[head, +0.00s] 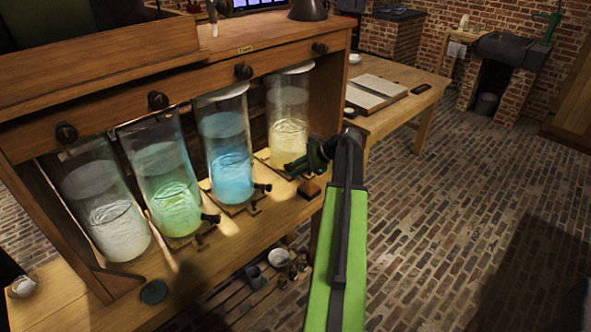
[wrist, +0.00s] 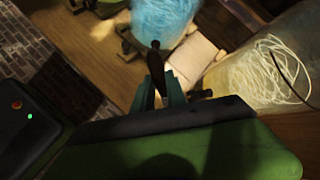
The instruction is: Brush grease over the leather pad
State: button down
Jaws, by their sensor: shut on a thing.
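My gripper (head: 312,160) is at the front of the cabinet shelf, by the foot of the pale yellow jar. In the wrist view its teal fingers (wrist: 166,90) are shut on a slim dark-brown handle (wrist: 155,68) with a round dark knob at its upper end. I take this handle to be the brush; its bristles are not visible. A small brown block (head: 312,187) sits at the shelf edge just below the gripper. I cannot tell whether it is the leather pad. Any grease is not clear to me.
Glass jars stand in a row: clear, green (head: 168,190), blue (head: 228,150) and yellow (head: 287,125). Small dark taps stick out before them. A dark green disc (head: 153,291) lies at front left. A side table (head: 400,115) holds an open book. The brick floor at right is clear.

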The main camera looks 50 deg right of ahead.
notch_tip(320, 180, up, 3)
jog(key=p, duration=0.3)
dwell(0.7)
jog(key=shift+f, duration=0.1)
jog(key=shift+s+f, duration=0.15)
jog(key=shift+s, duration=0.15)
jog(key=shift+s+d+f+b, duration=0.1)
jog(key=shift+s+f+b, duration=0.1)
jog(key=shift+s, duration=0.2)
jog(key=shift+s+d+f+b, duration=0.1)
jog(key=shift+s+b, duration=0.1)
jog(key=shift+s, duration=0.2)
